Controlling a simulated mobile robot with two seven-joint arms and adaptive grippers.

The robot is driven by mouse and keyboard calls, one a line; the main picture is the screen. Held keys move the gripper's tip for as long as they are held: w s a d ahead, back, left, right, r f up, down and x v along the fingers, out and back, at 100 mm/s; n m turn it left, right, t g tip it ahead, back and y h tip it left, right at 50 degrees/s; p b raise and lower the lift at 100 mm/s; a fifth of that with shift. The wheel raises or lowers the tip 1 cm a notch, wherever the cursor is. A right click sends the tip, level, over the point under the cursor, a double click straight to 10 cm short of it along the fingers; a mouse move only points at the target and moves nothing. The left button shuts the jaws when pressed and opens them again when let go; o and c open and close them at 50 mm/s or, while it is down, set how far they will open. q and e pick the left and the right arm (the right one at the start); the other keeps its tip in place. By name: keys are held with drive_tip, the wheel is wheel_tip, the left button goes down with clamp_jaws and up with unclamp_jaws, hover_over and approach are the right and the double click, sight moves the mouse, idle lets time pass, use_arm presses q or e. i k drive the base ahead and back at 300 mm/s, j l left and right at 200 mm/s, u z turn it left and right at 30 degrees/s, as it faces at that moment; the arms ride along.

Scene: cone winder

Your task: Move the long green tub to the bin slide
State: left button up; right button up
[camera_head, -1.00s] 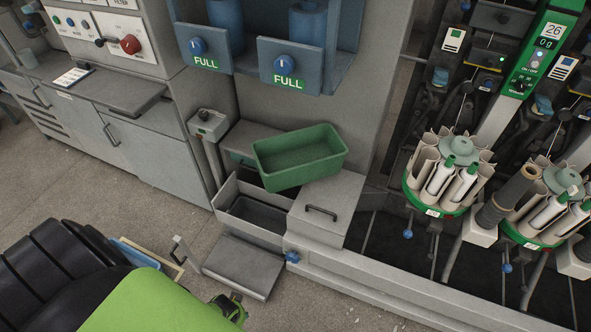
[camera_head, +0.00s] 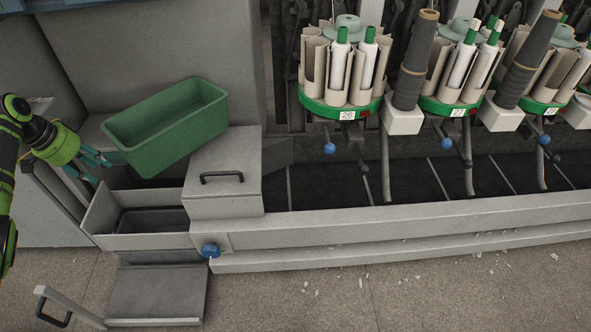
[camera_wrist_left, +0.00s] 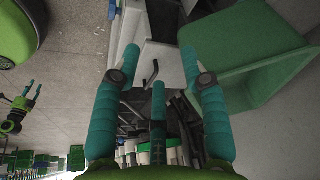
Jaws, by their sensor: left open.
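The long green tub (camera_head: 165,128) is open-topped and sits slightly askew behind a grey open-topped box (camera_head: 145,236) and beside a grey lidded box; what bears it is mostly hidden. My left gripper (camera_head: 96,167) is open and empty at the tub's left end; whether it touches the tub is unclear. In the left wrist view the tub (camera_wrist_left: 238,52) lies right of the spread teal fingers (camera_wrist_left: 160,62), not between them. A sloping grey plate (camera_head: 155,292) lies below the open box; I cannot tell which part is the bin slide. My right gripper (camera_wrist_left: 32,92) appears small in the left wrist view.
The grey lidded box (camera_head: 225,175) with a black handle stands right of the tub. A blue knob (camera_head: 210,250) juts from the front rail. Green-based carousels (camera_head: 341,105) line the machine to the right. A bar with a black handle (camera_head: 55,308) sticks out at lower left.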

sight(159, 294)
drive_tip(key=i, duration=1)
